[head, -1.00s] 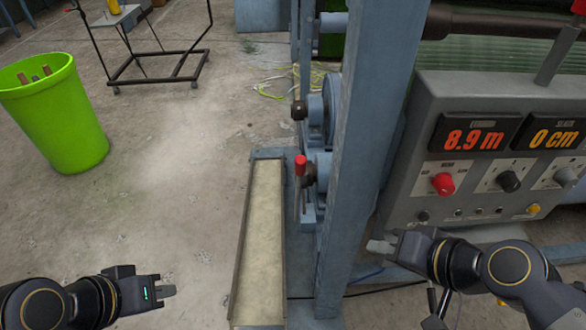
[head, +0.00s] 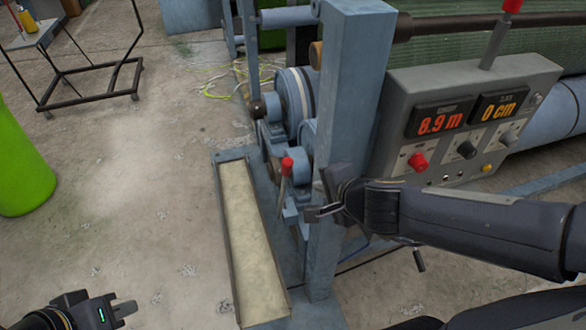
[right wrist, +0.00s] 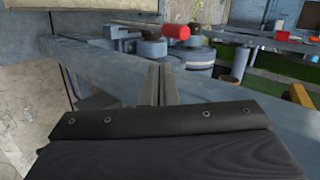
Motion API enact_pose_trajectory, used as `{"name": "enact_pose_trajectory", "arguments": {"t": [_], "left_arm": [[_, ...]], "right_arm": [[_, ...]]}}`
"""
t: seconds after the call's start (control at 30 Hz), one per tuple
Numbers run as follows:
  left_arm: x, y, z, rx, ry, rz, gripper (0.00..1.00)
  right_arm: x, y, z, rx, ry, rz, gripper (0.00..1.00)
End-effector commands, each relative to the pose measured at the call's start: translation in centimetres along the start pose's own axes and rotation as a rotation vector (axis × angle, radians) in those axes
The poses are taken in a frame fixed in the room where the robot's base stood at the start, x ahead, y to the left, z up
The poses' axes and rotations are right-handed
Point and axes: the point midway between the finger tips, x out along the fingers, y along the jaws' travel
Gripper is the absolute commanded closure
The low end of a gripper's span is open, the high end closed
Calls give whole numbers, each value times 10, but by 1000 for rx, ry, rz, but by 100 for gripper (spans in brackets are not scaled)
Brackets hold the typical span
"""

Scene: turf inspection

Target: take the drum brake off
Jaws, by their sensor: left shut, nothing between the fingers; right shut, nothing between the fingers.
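The drum brake lever (head: 286,180), a thin rod with a red knob, stands beside the blue drum (head: 297,100) low on the machine's frame. Its red grip (right wrist: 175,32) also shows in the right wrist view, beyond the fingertips. My right gripper (head: 312,213) is shut and empty, in front of the blue post, a little right of and below the red knob and apart from it. Its fingers (right wrist: 160,85) appear pressed together in the wrist view. My left gripper (head: 128,309) is shut and empty over the floor at the lower left.
A blue upright post (head: 348,90) stands between the lever and the grey control panel (head: 470,110), which reads 8.9 m and 0 cm. A long shallow tray (head: 224,170) lies left of the lever. A green bin (head: 22,165) stands far left; the floor between is clear.

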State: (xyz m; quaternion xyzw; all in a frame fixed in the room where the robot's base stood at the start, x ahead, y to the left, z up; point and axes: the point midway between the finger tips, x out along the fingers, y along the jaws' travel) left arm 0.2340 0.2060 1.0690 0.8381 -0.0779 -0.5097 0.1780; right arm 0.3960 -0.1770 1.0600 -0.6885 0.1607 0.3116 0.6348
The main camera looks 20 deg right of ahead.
Motion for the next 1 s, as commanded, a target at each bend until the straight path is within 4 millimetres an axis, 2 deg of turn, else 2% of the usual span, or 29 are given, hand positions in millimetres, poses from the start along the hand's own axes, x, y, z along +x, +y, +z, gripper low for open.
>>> {"name": "enact_pose_trajectory", "arguments": {"t": [0.17, 0.27, 0.7, 0.8, 1.0], "left_arm": [[4, -2, 2, 0, 0, 0, 100], [13, -6, 6, 0, 0, 0, 100], [67, -30, 34, 0, 0, 0, 100], [59, -27, 30, 0, 0, 0, 100], [58, -26, 29, 0, 0, 0, 100]], "right_arm": [[4, 1, 0, 0, -1, -1, 100], [16, 4, 0, 0, -2, 0, 100], [107, 5, 1, -1, -2, 0, 100], [113, -14, 1, 0, -2, -1, 100], [125, -27, 0, 0, -2, -1, 100]]}}
